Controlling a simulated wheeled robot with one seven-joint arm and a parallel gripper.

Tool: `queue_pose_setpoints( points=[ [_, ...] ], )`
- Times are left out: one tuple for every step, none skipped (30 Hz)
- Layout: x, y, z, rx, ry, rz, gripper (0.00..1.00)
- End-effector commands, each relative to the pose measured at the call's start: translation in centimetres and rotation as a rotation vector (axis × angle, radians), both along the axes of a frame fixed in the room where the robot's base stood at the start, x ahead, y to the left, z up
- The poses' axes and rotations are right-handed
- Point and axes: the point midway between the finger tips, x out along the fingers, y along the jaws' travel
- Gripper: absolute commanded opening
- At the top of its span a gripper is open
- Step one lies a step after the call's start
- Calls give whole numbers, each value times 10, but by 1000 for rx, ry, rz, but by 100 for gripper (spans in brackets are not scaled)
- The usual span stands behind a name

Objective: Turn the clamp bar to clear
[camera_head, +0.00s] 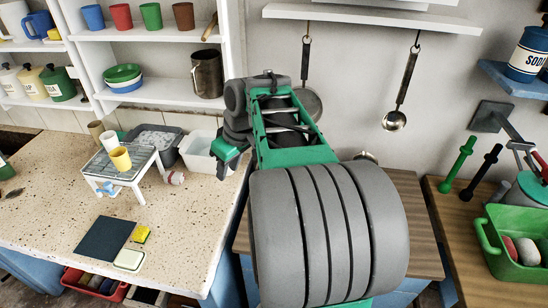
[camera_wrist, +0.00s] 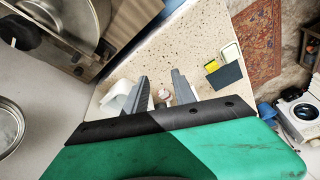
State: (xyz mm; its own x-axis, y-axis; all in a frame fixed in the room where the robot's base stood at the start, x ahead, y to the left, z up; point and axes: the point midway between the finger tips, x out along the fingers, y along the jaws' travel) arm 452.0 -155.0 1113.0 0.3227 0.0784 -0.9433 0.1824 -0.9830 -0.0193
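I cannot pick out the clamp bar with certainty. The frame edge cuts this assembly off. My gripper (camera_head: 222,172) is far to the left of it, above the right end of the speckled counter, pointing down. In the wrist view my gripper (camera_wrist: 160,86) shows two separated grey fingers with nothing held between them; it is open.
The counter (camera_head: 50,220) holds a small rack table (camera_head: 120,165), white basin (camera_head: 203,150) and dark board (camera_head: 104,238). A pan and ladle (camera_head: 394,120) hang on the wall behind my arm. A green crate (camera_head: 490,245) and upright pegs (camera_head: 458,165) stand on the right wooden top.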

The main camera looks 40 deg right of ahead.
Motion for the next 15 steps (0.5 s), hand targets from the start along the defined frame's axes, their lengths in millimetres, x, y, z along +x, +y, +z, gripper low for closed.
queue_pose_setpoints(
  points=[
    [1,-45,0,7,-3,5,32],
    [-1,-67,0,7,-9,21,32],
    [-4,-93,-2,8,-18,43,32],
    [-8,-110,-3,6,-25,56,32],
    [-12,-125,-4,5,-33,69,32],
    [-17,-141,-6,1,-41,83,32],
    [-20,-150,-7,0,-46,93,32],
    [-23,-158,-8,-2,-49,100,32],
    [-25,-164,-10,-2,-52,108,32],
    [-26,-166,-11,-3,-55,112,32],
    [-25,-167,-13,-4,-56,116,32],
    [-24,-167,-16,-4,-57,119,32],
    [-22,-166,-20,-4,-56,119,32],
    [-21,-165,-25,-2,-56,119,32],
    [-18,-164,-32,-3,-56,118,32]
  ],
)
